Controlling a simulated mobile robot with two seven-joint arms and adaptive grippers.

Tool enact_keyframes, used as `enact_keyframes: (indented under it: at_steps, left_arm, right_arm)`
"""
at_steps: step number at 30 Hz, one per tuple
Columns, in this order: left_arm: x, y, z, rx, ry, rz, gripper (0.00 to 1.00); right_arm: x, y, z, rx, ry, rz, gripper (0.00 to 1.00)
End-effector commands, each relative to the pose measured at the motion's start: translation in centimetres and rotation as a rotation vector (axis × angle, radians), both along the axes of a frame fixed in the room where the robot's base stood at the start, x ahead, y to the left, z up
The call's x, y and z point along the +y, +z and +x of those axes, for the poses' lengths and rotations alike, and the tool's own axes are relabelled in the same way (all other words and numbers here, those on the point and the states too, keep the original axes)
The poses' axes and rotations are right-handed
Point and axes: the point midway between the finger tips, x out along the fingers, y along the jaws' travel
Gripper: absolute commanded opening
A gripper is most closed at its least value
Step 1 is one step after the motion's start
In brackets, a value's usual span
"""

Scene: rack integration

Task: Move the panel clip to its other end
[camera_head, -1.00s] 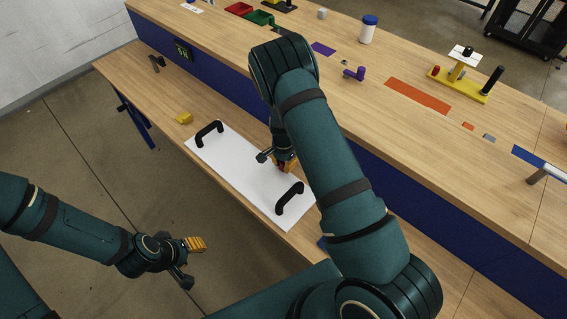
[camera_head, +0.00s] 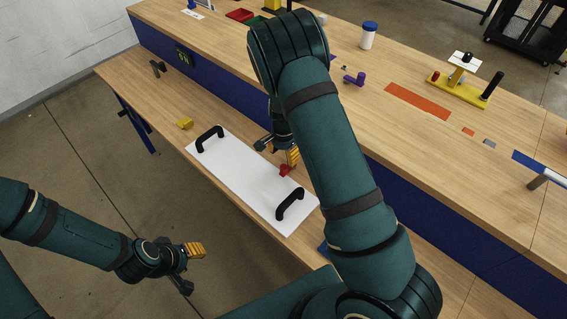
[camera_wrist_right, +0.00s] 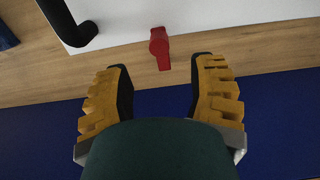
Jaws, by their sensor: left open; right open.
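The white panel (camera_head: 240,178) lies flat on the lower bench with two black handles, one near each end. A small red clip (camera_head: 284,170) sits at the panel's far long edge, nearer the right handle. It also shows in the right wrist view (camera_wrist_right: 159,46), overlapping the panel edge and reaching over the wood. My right gripper (camera_head: 279,152) is open and empty just above and behind the clip, partly hidden by my arm. In the right wrist view its fingertips (camera_wrist_right: 160,65) are apart, with the clip ahead between them, untouched. My left gripper (camera_head: 192,264) is open and empty, off the bench's near side.
A yellow block (camera_head: 185,123) lies left of the panel. The upper bench's blue front wall (camera_head: 225,82) rises close behind the panel. A purple part (camera_head: 354,78), an orange strip (camera_head: 418,100) and a yellow stand (camera_head: 458,88) are on the upper bench. The lower bench's left end is mostly clear.

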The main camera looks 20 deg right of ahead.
Motion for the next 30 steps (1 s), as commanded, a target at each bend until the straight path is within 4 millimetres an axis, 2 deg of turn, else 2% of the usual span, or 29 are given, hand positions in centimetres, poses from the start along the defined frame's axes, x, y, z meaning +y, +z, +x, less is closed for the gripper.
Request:
enact_keyframes:
  at_steps: [3,9,30]
  left_arm:
    - [0.0,0.0,0.0,0.0,0.0,0.0,0.45]
    - [0.0,0.0,0.0,0.0,0.0,0.0,0.45]
    - [0.0,0.0,0.0,0.0,0.0,0.0,0.45]
  right_arm:
    - [0.1,2.1,0.0,-0.002,0.001,0.001,0.57]
    - [0.0,3.8,0.0,0.0,0.001,0.0,0.57]
    - [0.0,4.0,0.0,0.001,0.001,0.0,0.57]
